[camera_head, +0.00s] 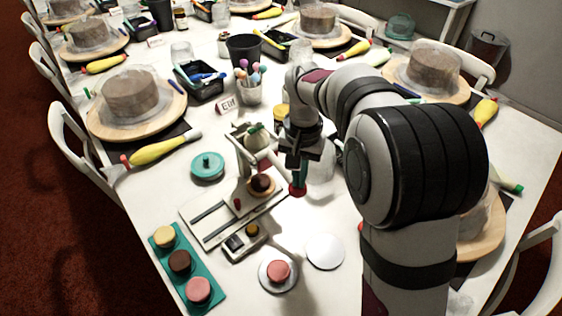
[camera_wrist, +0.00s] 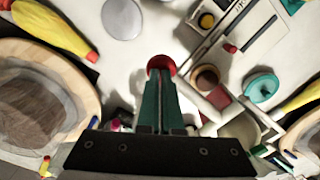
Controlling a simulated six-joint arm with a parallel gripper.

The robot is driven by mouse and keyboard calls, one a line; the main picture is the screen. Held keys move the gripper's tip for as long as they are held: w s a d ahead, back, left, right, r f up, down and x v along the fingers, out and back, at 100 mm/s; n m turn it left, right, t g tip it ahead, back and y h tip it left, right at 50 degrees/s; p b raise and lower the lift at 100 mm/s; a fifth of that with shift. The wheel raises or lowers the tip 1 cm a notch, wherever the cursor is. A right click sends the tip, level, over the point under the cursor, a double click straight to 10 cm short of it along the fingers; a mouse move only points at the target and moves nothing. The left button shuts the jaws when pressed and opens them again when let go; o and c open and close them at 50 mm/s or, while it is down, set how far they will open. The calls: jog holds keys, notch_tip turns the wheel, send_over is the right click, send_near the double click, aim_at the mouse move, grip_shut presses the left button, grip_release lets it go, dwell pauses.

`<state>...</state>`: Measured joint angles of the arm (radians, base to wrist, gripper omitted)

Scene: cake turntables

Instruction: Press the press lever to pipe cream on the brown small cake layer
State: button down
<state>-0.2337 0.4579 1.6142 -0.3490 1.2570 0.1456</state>
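The cream press (camera_head: 215,218) stands mid-table with a pale base and upright frame; it also shows at upper right in the wrist view (camera_wrist: 242,28). The brown small cake layer (camera_head: 262,184) sits on it under the frame, and shows in the wrist view (camera_wrist: 206,76). A white lever bar (camera_wrist: 196,98) runs toward a round red knob (camera_wrist: 160,63). My gripper (camera_head: 297,172) points down beside the press's right side, its green fingers together. The knob is at the fingertips; whether they touch it is unclear. I cannot make out cream on the layer.
A teal tray (camera_head: 184,298) with small cake layers lies at front left. A pink layer sits on a white disc (camera_head: 264,284), near a bare white disc (camera_head: 324,252). A teal lid (camera_head: 207,166) lies left of the press. Covered cakes on turntables (camera_head: 100,128) line the table edges.

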jog(key=shift+f, duration=1.5)
jog(key=shift+r, duration=0.1)
dwell(4.9)
notch_tip(320, 180, up, 9)
dwell(0.3)
